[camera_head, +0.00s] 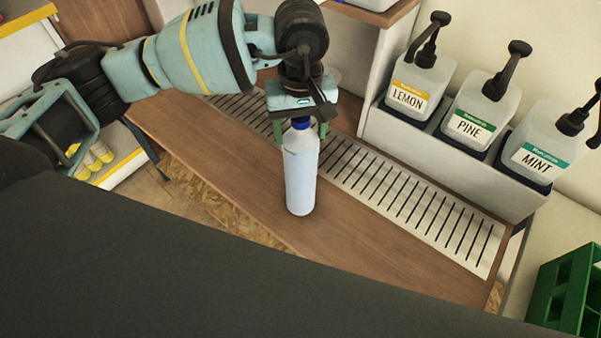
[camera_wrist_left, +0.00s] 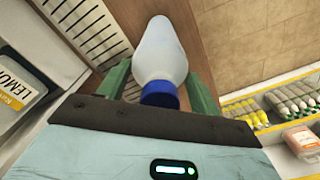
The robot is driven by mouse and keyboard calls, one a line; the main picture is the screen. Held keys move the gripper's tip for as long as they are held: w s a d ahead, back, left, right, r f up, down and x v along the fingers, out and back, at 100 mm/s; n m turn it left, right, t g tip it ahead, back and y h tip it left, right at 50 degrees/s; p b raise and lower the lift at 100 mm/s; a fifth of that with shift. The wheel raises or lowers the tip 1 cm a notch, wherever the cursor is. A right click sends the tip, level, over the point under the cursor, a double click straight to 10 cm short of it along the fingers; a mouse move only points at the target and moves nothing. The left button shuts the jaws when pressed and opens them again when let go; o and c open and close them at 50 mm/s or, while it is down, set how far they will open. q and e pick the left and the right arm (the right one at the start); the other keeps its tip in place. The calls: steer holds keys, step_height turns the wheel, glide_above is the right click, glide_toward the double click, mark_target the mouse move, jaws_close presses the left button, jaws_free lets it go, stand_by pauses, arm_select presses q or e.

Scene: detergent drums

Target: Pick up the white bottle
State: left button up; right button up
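The white bottle (camera_head: 300,180) with a blue cap (camera_head: 301,123) is upright over the wooden counter. My left gripper (camera_head: 301,138) is above it, pointing down, with its green fingers on either side of the cap and upper bottle. In the left wrist view, the bottle (camera_wrist_left: 160,50) lies between the two fingers (camera_wrist_left: 158,72), blue cap toward the camera. The fingers are very near the bottle's sides. Whether they press on it cannot be told, nor whether the base rests on the counter. My right gripper is not in view.
The wooden counter (camera_head: 245,195) has a slotted grate (camera_head: 400,195) along its back. Pump bottles marked LEMON (camera_head: 412,92), PINE (camera_head: 476,112) and MINT (camera_head: 545,148) stand in a holder behind. A green crate (camera_head: 565,290) is at right. The counter in front of the grate is otherwise clear.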

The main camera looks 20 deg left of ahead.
arm_select(q)
jaws_close()
steer(key=shift+r, duration=0.15)
